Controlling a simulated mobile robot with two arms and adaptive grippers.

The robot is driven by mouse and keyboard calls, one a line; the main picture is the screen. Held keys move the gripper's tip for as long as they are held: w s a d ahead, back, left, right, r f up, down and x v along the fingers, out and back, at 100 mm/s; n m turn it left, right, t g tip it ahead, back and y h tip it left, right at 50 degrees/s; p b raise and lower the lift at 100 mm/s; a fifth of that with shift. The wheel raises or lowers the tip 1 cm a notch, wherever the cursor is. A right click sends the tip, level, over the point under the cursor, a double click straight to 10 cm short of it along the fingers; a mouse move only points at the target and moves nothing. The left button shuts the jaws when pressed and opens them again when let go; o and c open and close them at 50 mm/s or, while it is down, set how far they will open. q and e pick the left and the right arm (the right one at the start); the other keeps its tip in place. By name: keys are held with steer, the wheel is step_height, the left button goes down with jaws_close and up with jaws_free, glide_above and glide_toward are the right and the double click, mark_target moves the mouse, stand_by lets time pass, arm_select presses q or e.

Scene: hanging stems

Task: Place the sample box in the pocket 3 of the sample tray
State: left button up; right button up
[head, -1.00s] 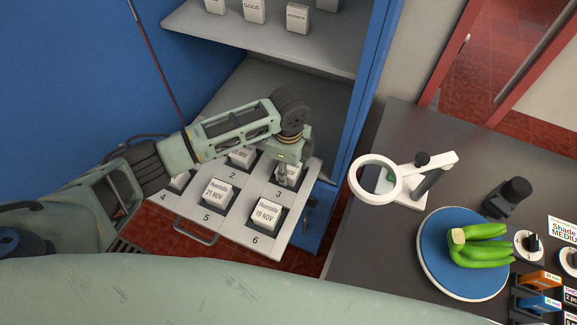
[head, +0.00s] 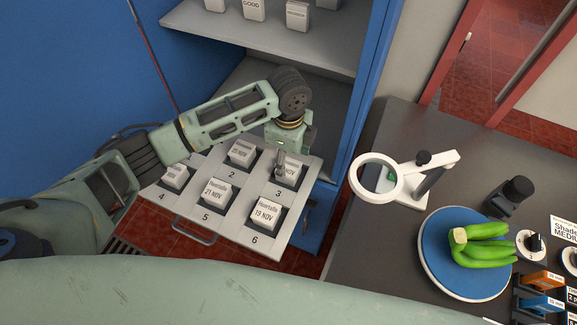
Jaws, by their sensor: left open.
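The sample tray (head: 233,222) is pulled out below the cabinet shelf, with numbered pockets. A white labelled sample box (head: 291,171) sits in pocket 3, at the tray's right rear. My left gripper (head: 281,168) is open, its fingers just beside the left part of that box and partly in front of it. I cannot tell whether they touch it. Other boxes stand in pocket 2 (head: 241,152), pocket 4 (head: 174,177), pocket 5 (head: 214,190) and pocket 6 (head: 265,213). My right gripper is out of view.
The blue cabinet's upper shelf (head: 262,35) holds several white boxes above my left arm. On the dark counter (head: 365,240) at right stand a white ring magnifier (head: 377,179), a blue round plate (head: 435,265) with green bananas (head: 480,245), and a black knob-like device (head: 508,196).

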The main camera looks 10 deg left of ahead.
mark_target(289, 167)
arm_select(q)
step_height(289, 167, up, 8)
steer(key=b, duration=0.1)
steer(key=shift+f, duration=0.25)
